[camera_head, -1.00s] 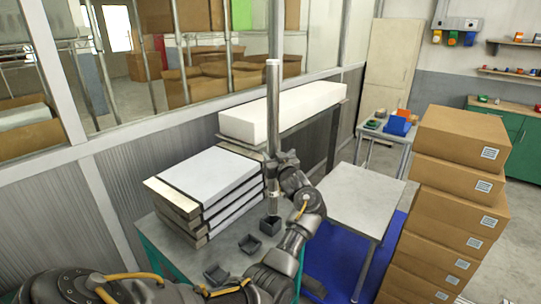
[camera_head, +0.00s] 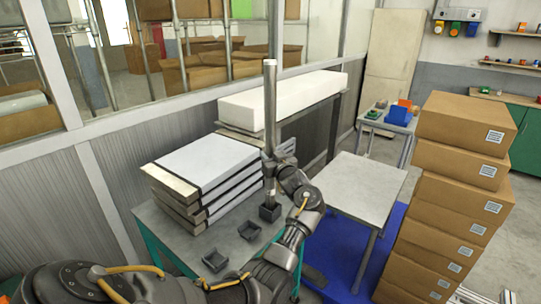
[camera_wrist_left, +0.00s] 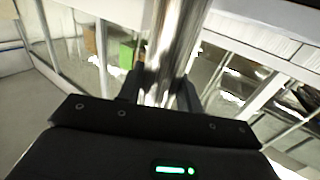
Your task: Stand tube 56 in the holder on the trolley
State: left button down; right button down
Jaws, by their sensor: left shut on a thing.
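A long grey metal tube (camera_head: 270,105) stands upright in the head view. My left gripper (camera_head: 272,168) is shut around its lower part. In the left wrist view the shiny tube (camera_wrist_left: 172,45) runs up between the fingers (camera_wrist_left: 163,92). A pale label shows low on the tube, but I cannot read a number. The tube's lower end meets a small dark square holder (camera_head: 270,212) on the grey-topped trolley (camera_head: 180,236). I cannot tell how deep it sits in the holder. Two similar dark holders stand nearer, one in the middle (camera_head: 249,230) and one in front (camera_head: 215,261).
A stack of flat white-topped cases (camera_head: 205,165) lies on the trolley left of the tube. A long white block (camera_head: 290,98) rests on a shelf behind. A grey table (camera_head: 362,186) and stacked cardboard boxes (camera_head: 465,165) stand to the right.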

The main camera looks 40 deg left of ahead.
pick_arm(q)
jog(key=shift+f, duration=0.3)
jog(key=shift+d+p, duration=0.1)
jog(key=shift+p, duration=0.25)
dwell(1.2)
jog(key=shift+f+b, duration=0.4)
jog(key=shift+f, duration=0.15)
dwell(0.4)
jog(key=c, duration=1.2)
grip_release()
jog(key=shift+s, duration=0.1)
jog(key=shift+d+f, duration=0.1)
jog(key=p+v, duration=0.6)
jog(key=v, duration=0.5)
